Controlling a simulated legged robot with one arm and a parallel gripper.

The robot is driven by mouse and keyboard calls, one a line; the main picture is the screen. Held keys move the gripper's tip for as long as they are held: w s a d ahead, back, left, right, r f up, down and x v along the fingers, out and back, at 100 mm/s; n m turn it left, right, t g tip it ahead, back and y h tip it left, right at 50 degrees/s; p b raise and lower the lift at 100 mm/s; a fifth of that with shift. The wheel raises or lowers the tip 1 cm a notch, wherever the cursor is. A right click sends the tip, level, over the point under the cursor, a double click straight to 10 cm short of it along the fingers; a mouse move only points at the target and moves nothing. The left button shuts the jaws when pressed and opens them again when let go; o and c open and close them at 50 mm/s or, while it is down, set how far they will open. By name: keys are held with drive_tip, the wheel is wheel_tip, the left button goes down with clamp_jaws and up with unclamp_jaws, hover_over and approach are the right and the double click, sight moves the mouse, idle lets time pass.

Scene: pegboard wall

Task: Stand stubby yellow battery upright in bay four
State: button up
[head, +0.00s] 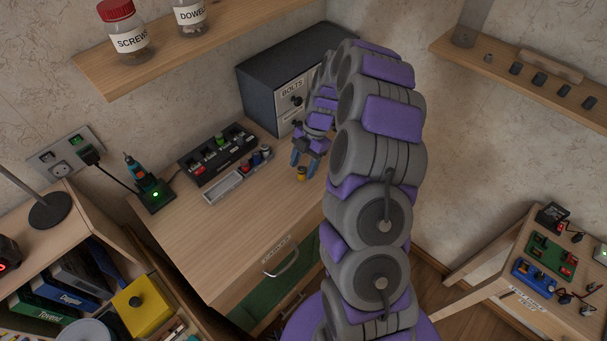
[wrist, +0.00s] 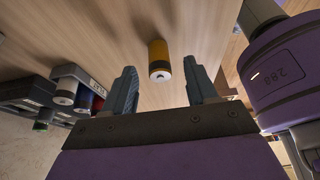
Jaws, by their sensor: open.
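The open fingers also show in the wrist view (wrist: 161,88). The black charger (head: 217,154) with several bays stands behind the tray, with some coloured items in it. Its bay numbers are too small to read in the head view.
The grey tray (head: 222,187) holds several batteries at its right end, in front of the charger. A dark cabinet (head: 275,85) labelled BOLTS stands behind my gripper. A screwdriver on a charging base (head: 154,195) is at the left. The desk front is clear.

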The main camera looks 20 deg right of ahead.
drive_tip(key=shift+s+a+f, duration=0.2)
drive_tip(key=shift+a+f, duration=0.5)
drive_tip(key=shift+a, duration=0.2)
drive_tip(key=shift+d, duration=0.45)
drive_tip(key=shift+c, duration=0.7)
drive_tip(key=shift+d, duration=0.45)
drive_tip(key=c, duration=0.3)
drive_tip(key=shift+c, duration=0.8)
drive_tip(key=shift+a, duration=0.7)
clamp_jaws()
